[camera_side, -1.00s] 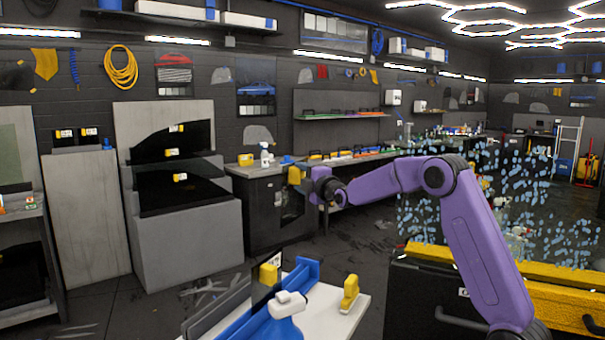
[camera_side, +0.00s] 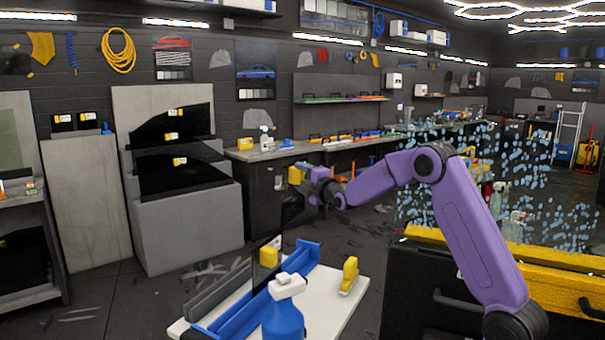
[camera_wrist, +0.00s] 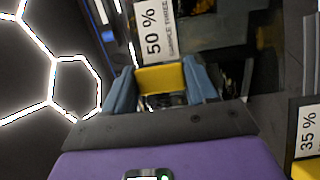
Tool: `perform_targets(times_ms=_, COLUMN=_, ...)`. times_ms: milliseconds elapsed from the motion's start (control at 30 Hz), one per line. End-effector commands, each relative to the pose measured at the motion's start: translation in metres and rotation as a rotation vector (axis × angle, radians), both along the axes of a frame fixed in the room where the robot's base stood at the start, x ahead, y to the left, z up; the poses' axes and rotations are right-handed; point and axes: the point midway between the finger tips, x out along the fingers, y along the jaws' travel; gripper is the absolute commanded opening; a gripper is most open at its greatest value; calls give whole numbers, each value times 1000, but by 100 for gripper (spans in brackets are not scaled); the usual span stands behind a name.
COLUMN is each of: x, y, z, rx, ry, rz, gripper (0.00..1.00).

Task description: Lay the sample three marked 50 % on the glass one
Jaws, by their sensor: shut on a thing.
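My gripper (camera_side: 299,177) is shut on the yellow grip (camera_wrist: 160,77) of sample three. The label (camera_wrist: 153,32) on the sample reads "50 %" and "SAMPLE THREE" in the wrist view. In the side view the dark sample (camera_side: 292,207) hangs below my gripper in the air, in front of a dark cabinet. A clear pane covered in water drops (camera_side: 540,180) stands at the right, apart from my gripper. No mark on it is readable, so I cannot tell whether it is glass one.
A white board (camera_side: 325,305) at the front carries a blue rack (camera_side: 305,255), a blue spray bottle (camera_side: 284,315) and a yellow tool (camera_side: 349,275). A 35 % label (camera_wrist: 306,130) shows in the wrist view. A grey stepped stand (camera_side: 190,235) bears dark panes. Open floor lies between.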

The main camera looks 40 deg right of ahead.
Motion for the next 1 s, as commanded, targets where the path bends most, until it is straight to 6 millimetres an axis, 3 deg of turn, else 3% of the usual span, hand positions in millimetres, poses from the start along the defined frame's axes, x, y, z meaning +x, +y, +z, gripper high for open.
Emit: perform_targets(times_ms=1000, x=0, y=0, z=-52, rx=0, ry=0, rz=0, gripper=27)
